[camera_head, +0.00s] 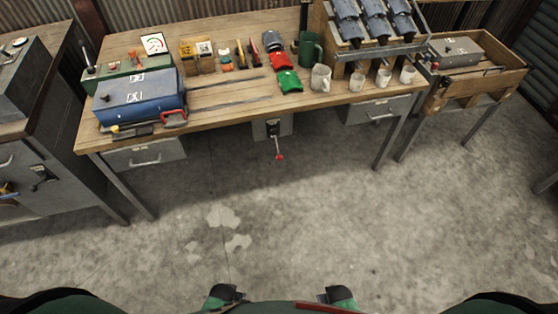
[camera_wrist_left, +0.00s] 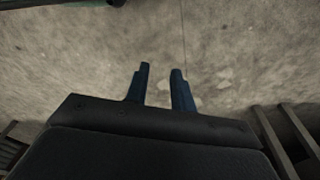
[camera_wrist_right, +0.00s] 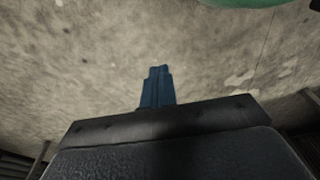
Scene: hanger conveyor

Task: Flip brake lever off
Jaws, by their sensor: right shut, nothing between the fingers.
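A lever with a red knob (camera_head: 279,157) hangs from a grey box (camera_head: 265,130) under the front edge of the workbench, pointing down. It looks like the brake lever; no other lever of this kind stands out. My left gripper (camera_wrist_left: 160,69) shows two blue fingers with a gap between them, empty, over bare concrete floor. My right gripper (camera_wrist_right: 159,68) has its blue fingers together with nothing between them, also over the floor. Neither gripper is near the lever, and the lever is not visible in the wrist views.
The wooden workbench (camera_head: 225,108) holds a blue toolbox (camera_head: 140,97), red and green items, mugs (camera_head: 320,78) and a rack. Grey drawers (camera_head: 145,155) hang below. A cabinet (camera_head: 50,180) stands left, a wooden tray table (camera_head: 500,80) right. The floor before the bench is clear.

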